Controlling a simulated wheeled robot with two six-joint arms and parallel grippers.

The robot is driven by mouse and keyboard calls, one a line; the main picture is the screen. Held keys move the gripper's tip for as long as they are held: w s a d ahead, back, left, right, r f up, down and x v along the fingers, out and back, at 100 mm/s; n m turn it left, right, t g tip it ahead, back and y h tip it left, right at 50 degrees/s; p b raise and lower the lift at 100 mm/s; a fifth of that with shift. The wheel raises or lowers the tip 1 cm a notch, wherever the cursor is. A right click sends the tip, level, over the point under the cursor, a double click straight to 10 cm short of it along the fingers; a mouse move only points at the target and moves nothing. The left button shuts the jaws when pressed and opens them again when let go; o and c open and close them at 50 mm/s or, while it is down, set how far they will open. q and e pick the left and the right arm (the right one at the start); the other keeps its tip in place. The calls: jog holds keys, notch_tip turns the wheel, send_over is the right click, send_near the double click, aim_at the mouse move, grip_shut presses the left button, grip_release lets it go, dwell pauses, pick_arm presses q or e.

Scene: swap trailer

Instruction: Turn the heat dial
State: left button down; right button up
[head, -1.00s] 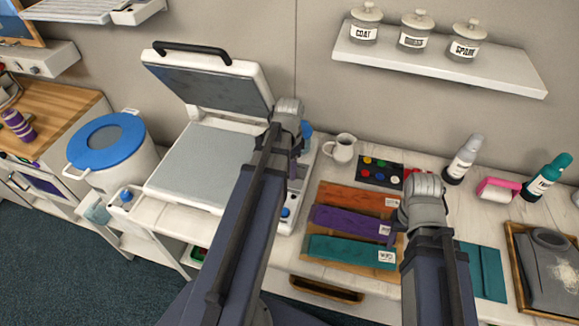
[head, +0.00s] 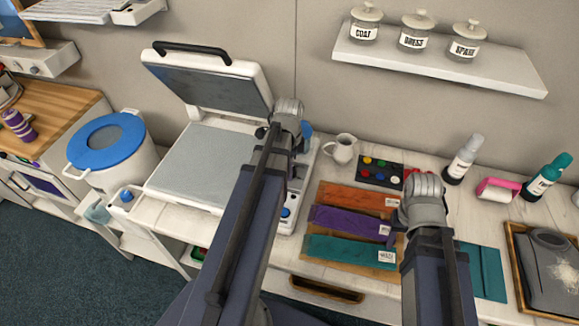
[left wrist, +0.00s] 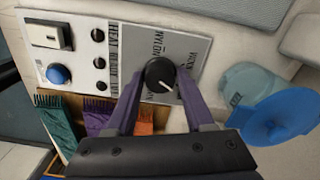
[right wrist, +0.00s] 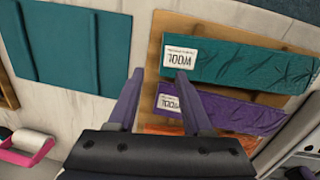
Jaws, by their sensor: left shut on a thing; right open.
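The heat dial (left wrist: 160,75) is a round black knob with a white pointer line. It sits on a light panel with printed fabric names beside the heat press (head: 205,165). My left gripper (left wrist: 161,88) is shut on the dial, one finger on each side of it, in the left wrist view. In the head view my left gripper (head: 290,140) is over the right side of the press and hides the dial. My right gripper (head: 420,190) is open and empty, above the table by the cloth strips; it also shows in the right wrist view (right wrist: 155,90).
The press lid (head: 210,85) stands raised. A blue button (left wrist: 59,74) and small black knobs share the panel.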

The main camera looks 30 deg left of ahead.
pick_arm(q)
jog(key=shift+c, duration=1.4)
grip_release()
notch_tip(320, 180, up, 8)
jog(key=p, duration=0.8)
jog(key=shift+f, duration=0.1)
pick_arm(e)
notch_tip(320, 180, up, 8)
jog(key=shift+f, duration=0.1)
pick_arm(q)
jog(key=shift+d, duration=0.15)
